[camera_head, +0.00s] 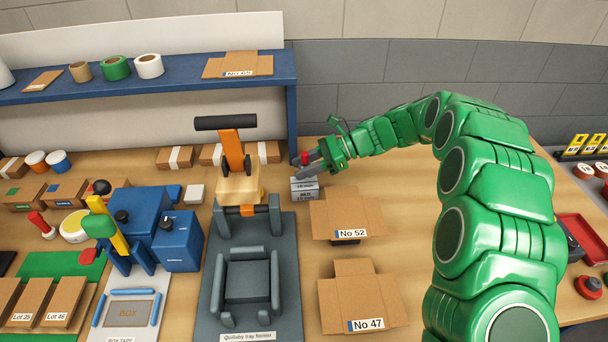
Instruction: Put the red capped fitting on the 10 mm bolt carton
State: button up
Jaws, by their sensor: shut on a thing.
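My gripper (310,164), at the end of my green arm, is shut on the red capped fitting (305,158). Only the red top of the fitting shows clearly; the dark jaws hide its lower part. The 10 mm bolt carton (303,185) is a small grey-white box with a "10 mm" label, behind the No 52 blank. The gripper and the fitting are over this carton in the picture. I cannot tell whether the fitting touches the carton's top.
The flat No 52 (347,212) and No 47 (360,295) blanks lie in front. The grey tray former (248,280), with its orange upright, stands at the left. A blue shelf (190,86) runs behind. Bare table shows between the former and the blanks.

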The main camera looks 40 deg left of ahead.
aim_at(304, 183)
jog(key=shift+w+a+f, duration=0.1)
jog(key=shift+a+f, duration=0.05)
jog(key=shift+f, duration=0.1)
jog(key=shift+a+f, duration=0.1)
jog(key=shift+f, duration=1.5)
jog(key=shift+f, duration=0.15)
jog(key=o, duration=1.1)
jog(key=shift+c, duration=0.2)
jog(key=shift+w+r, duration=0.15)
jog(key=shift+r, duration=0.05)
jog(key=v, duration=1.2)
